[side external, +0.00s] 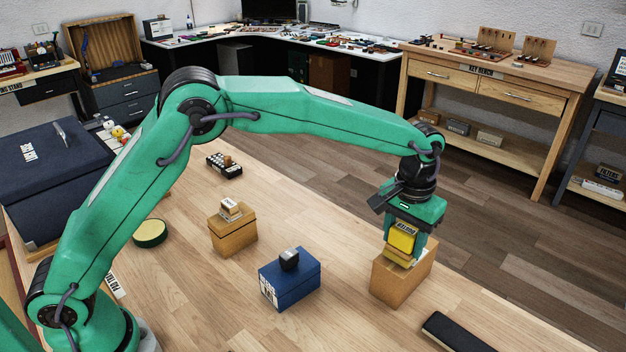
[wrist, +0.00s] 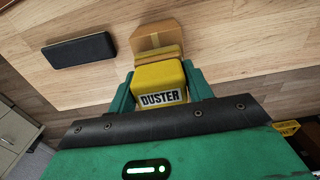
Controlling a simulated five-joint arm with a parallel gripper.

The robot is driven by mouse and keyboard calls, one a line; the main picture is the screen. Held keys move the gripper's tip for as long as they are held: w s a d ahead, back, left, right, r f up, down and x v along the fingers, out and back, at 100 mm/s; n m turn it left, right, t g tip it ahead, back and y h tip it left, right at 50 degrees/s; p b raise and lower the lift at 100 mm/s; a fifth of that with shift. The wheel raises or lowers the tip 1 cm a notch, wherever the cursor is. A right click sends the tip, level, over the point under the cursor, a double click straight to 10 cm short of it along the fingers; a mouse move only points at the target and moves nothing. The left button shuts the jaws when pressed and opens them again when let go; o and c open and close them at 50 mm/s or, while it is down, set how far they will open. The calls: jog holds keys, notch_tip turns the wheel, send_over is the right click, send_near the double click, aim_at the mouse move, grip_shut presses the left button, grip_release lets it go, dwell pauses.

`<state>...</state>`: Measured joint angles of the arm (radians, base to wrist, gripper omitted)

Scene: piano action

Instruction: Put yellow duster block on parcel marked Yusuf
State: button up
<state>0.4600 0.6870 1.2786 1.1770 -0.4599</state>
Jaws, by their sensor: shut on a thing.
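My gripper (side external: 405,240) is shut on the yellow duster block (side external: 402,240), one finger on each side. The block's white label reads DUSTER in the wrist view (wrist: 160,98). The block is over a brown cardboard parcel (side external: 395,284) at the right of the bench, with a thin yellow-tan layer just below the block. I cannot tell whether it touches the parcel top. The parcel also shows beyond the block in the wrist view (wrist: 157,32). Two other boxes stand to the left: a blue one (side external: 285,288) and a tan one (side external: 233,238). I cannot read the name Yusuf on any.
A small black object (side external: 289,259) sits on the blue box and a small pale block (side external: 231,209) on the tan one. A dark slab (side external: 455,333) lies near the front right; a green-rimmed round tin (side external: 150,233) is at left. Bare bench lies between them.

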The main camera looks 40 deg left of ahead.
aim_at(406, 229)
jog(key=shift+f, duration=0.25)
jog(key=o, duration=1)
jog(key=shift+r, duration=0.1)
notch_tip(406, 229, up, 12)
jog(key=shift+f, duration=0.1)
dwell(0.7)
